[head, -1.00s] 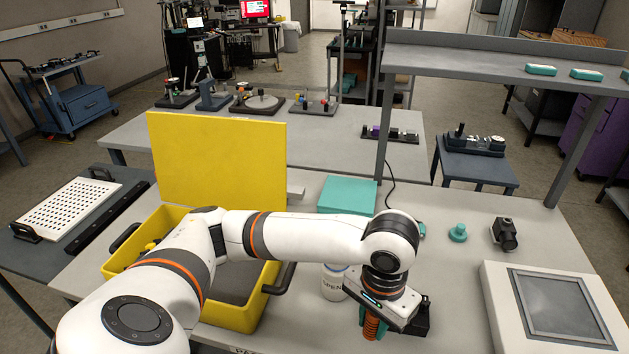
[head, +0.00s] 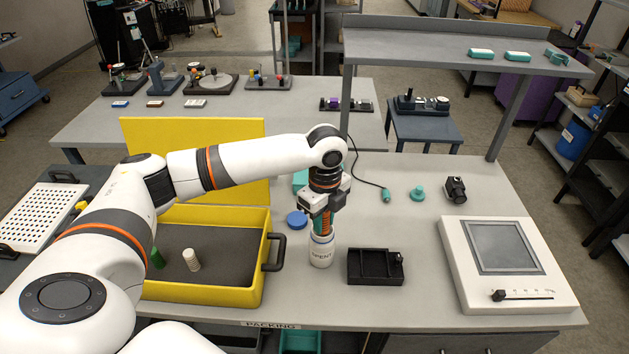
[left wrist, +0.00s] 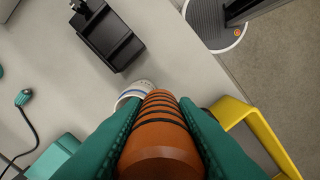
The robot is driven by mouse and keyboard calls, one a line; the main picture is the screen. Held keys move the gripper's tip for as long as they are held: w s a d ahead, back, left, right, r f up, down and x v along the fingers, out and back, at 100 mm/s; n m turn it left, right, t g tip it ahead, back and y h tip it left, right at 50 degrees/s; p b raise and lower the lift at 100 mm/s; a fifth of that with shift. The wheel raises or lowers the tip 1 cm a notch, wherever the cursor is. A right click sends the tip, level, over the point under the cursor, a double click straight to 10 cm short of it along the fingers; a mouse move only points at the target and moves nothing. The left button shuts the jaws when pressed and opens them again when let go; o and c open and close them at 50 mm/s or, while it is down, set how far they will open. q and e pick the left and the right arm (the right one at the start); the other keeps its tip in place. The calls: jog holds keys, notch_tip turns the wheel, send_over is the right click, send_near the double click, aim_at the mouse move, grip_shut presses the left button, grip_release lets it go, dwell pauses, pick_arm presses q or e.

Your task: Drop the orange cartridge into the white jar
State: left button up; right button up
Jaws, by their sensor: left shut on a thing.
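The orange ribbed cartridge (head: 326,222) is upright between the teal fingers of my left gripper (head: 321,226), which is shut on it. It fills the middle of the left wrist view (left wrist: 162,140). The white jar (head: 321,252), with a dark printed label, stands on the bench directly below the cartridge. Part of its rim shows behind the cartridge in the left wrist view (left wrist: 136,91). I cannot tell whether the cartridge's lower end is above the mouth or just inside it. My right gripper is not in view.
A blue round lid (head: 297,220) lies behind the jar. A black tray (head: 375,268) sits right of it. A yellow open case (head: 265,250) with a green and a pale piece inside stands left. A white panel device (head: 560,285) is far right. Bench between tray and panel is clear.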

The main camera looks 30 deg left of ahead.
pick_arm(q)
jog(key=w+a+r+m+p, duration=0.2)
jog(key=w+a+m, duration=0.1)
jog(key=m, duration=0.2)
jog(key=shift+m, duration=0.5)
jog(key=shift+w+a+f, duration=0.1)
jog(key=shift+a+f, duration=0.1)
jog(key=shift+f, duration=0.75)
jog(key=shift+s+a+f, duration=0.1)
jog(key=shift+a+f, duration=0.1)
jog(key=shift+f, duration=0.8)
jog(key=shift+w+a+f, duration=0.1)
jog(key=shift+a+f, duration=0.1)
jog(key=shift+f, duration=0.75)
jog(key=o, duration=1)
jog(key=shift+o, duration=0.2)
